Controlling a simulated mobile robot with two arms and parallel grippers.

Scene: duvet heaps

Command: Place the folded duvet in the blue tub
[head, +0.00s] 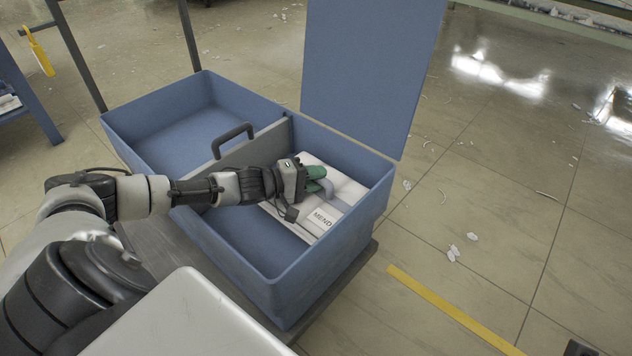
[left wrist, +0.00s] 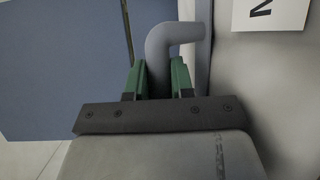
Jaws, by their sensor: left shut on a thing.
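The folded duvet (head: 347,188) is a white bundle with a grey band and a label reading "MEND" (head: 322,218). It lies inside the right compartment of the blue tub (head: 232,262), below the rim, towards the far right side. In the left wrist view the grey handle (left wrist: 160,62) sits between the green fingers (left wrist: 158,82), with the pale duvet (left wrist: 270,75) at the right. Whether the duvet rests on the tub floor is hidden.
A grey divider with a dark handle (head: 232,138) splits the tub; the left compartment (head: 185,125) is empty. A blue lid panel (head: 372,70) stands upright at the back. The tub sits on a dark platform (head: 165,243). Scraps litter the tiled floor, with a yellow stripe (head: 450,308).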

